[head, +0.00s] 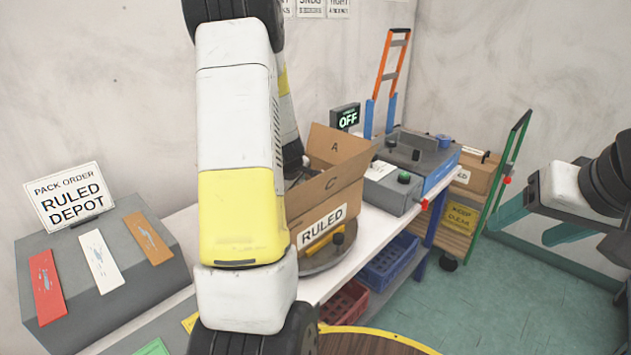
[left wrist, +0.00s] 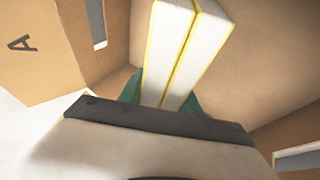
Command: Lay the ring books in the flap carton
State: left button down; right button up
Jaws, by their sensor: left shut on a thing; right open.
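The flap carton (head: 335,200) stands on a round turntable on the bench, labelled RULED, its flaps marked A and C raised. My left arm hides much of it in the head view. In the left wrist view, my left gripper (left wrist: 163,98) is shut on two white ring books (left wrist: 180,45) with yellow edges, side by side. Brown carton walls (left wrist: 255,60) surround them, and flap A (left wrist: 35,55) stands at the left. Whether the books touch the carton floor is unclear. My right gripper (head: 525,229) is open and empty, at the right over the floor, away from the carton.
A grey sloped stand (head: 100,265) with red, white and orange cards and a PACK ORDER RULED DEPOT sign is at the left. A green-handled cart (head: 490,190) stands beyond. Green floor is clear at right.

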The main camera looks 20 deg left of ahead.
pick_arm(q)
jog(key=shift+f, duration=0.35)
jog(key=c, duration=0.7)
grip_release()
jog(key=shift+c, duration=0.2)
jog(key=shift+f, duration=0.15)
jog(key=v, duration=0.6)
jog(key=shift+w+d, duration=0.1)
jog(key=shift+w, duration=0.05)
jog(key=shift+v, duration=1)
